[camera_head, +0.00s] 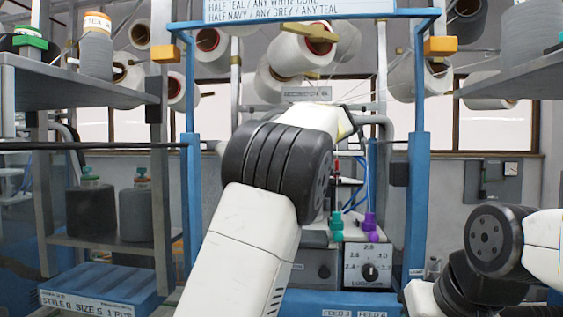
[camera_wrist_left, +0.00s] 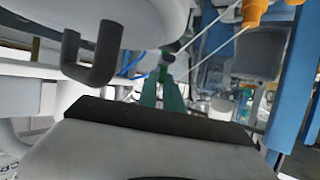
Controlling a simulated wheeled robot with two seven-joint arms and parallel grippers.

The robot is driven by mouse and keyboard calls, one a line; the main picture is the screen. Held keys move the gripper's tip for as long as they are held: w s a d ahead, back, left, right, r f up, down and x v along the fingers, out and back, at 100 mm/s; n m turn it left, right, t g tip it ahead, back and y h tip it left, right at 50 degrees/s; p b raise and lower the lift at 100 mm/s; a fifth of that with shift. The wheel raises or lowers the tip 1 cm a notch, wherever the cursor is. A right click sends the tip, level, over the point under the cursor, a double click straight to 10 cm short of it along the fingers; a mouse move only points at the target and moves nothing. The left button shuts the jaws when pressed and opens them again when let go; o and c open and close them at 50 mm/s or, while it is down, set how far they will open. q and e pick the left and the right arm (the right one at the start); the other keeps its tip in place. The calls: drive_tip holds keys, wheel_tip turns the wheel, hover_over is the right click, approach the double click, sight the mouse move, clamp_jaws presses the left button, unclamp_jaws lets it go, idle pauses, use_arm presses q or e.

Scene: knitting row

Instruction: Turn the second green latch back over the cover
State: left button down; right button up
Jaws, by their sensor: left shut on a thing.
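My left arm rises through the middle of the head view and bends at a black joint, hiding much of the machine behind it. A green piece (camera_head: 336,226) and a purple piece (camera_head: 370,226) stand above the dial, right of the arm. In the left wrist view my left gripper (camera_wrist_left: 163,88) reaches away from the dark bar at the bottom. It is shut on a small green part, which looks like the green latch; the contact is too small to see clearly. The cover cannot be made out. My right arm shows at lower right in the head view, its gripper out of view.
A dial panel (camera_head: 369,265) stands below the coloured pieces. Blue frame posts (camera_head: 417,205) flank the machine. Shelves with yarn cones (camera_head: 95,52) stand at left, and another shelf (camera_head: 515,77) at right. In the left wrist view a dark hook (camera_wrist_left: 92,72) hangs close at upper left.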

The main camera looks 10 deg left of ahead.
use_arm(q)
drive_tip(key=shift+w+r+n+g+y, duration=0.1)
drive_tip(key=shift+w+n+g+y, duration=0.05)
drive_tip(key=shift+n+g+y, duration=0.6)
drive_tip(key=c, duration=1.5)
unclamp_jaws()
drive_tip(key=shift+d, duration=0.1)
drive_tip(key=v, duration=0.7)
drive_tip(key=shift+s+d+r, duration=0.15)
drive_tip(key=shift+s+d, duration=0.05)
drive_tip(key=shift+d, duration=0.1)
drive_tip(key=shift+o, duration=0.6)
